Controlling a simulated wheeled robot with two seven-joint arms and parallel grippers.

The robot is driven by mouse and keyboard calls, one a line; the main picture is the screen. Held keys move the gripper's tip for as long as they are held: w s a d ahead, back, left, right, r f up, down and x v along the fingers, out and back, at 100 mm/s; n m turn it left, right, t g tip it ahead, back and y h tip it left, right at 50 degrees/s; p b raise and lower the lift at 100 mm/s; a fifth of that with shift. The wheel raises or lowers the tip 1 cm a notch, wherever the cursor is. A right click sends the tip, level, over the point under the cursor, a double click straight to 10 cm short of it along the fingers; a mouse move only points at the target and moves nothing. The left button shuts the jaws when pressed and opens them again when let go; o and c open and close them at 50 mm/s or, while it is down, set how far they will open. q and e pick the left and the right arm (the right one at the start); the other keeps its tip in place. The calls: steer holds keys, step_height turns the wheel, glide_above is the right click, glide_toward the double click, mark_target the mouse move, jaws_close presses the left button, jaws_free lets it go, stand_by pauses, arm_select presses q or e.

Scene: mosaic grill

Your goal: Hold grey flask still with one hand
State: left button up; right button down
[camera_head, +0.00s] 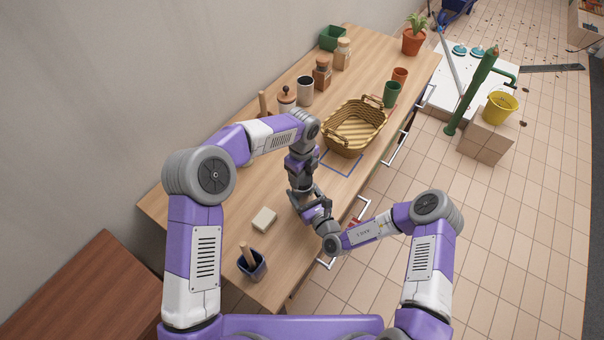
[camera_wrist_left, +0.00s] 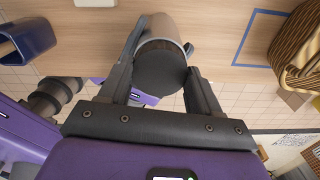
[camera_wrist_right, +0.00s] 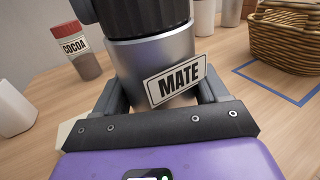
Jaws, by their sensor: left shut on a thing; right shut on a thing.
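The grey flask (camera_wrist_right: 150,60) stands on the table, with a silver body, a black upper part and a white MATE label. In the left wrist view its dark round top (camera_wrist_left: 160,72) faces the camera. My left gripper (camera_head: 308,202) is shut on the flask from above, fingers on both sides of its upper part. My right gripper (camera_wrist_right: 162,98) is shut around the lower silver body. In the head view the arms and grippers mostly hide the flask.
A wicker basket (camera_head: 354,125) stands behind, near a blue outline (camera_head: 345,171) on the table. A COCOA jar (camera_wrist_right: 77,52) and canisters stand along the wall side.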

arm_select(q)
steer(key=m, duration=1.7)
steer(key=shift+d, duration=0.1)
steer(key=o, duration=1)
steer(key=shift+o, duration=0.2)
steer(key=shift+r, duration=2.2)
